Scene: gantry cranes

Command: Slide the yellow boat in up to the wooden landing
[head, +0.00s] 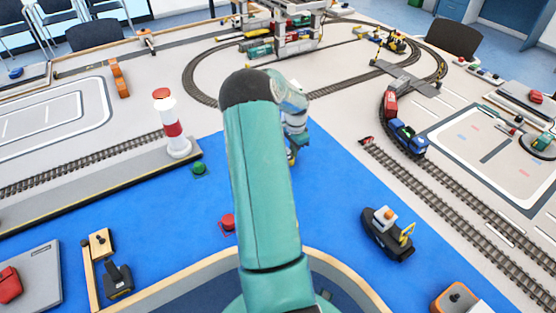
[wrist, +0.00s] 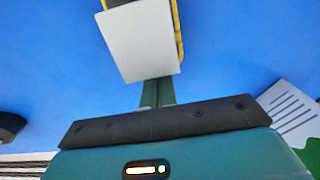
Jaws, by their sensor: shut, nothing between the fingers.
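In the wrist view, a boat-like thing with yellow edges (wrist: 179,25) and a pale grey block (wrist: 140,40) on it lies at the top over blue water; I take it for the yellow boat. My gripper (wrist: 158,82) is shut and empty, its green fingertips at the block's near edge; I cannot tell whether they touch. A wooden piece (head: 101,243) with a strip, perhaps the landing, stands at the lower left.
Another dark boat (head: 387,233) floats right of my arm. A red buoy (head: 228,223) and green buoy (head: 199,169) sit on the water. A red-and-white lighthouse (head: 172,125) stands on the quay. Open blue water lies between them.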

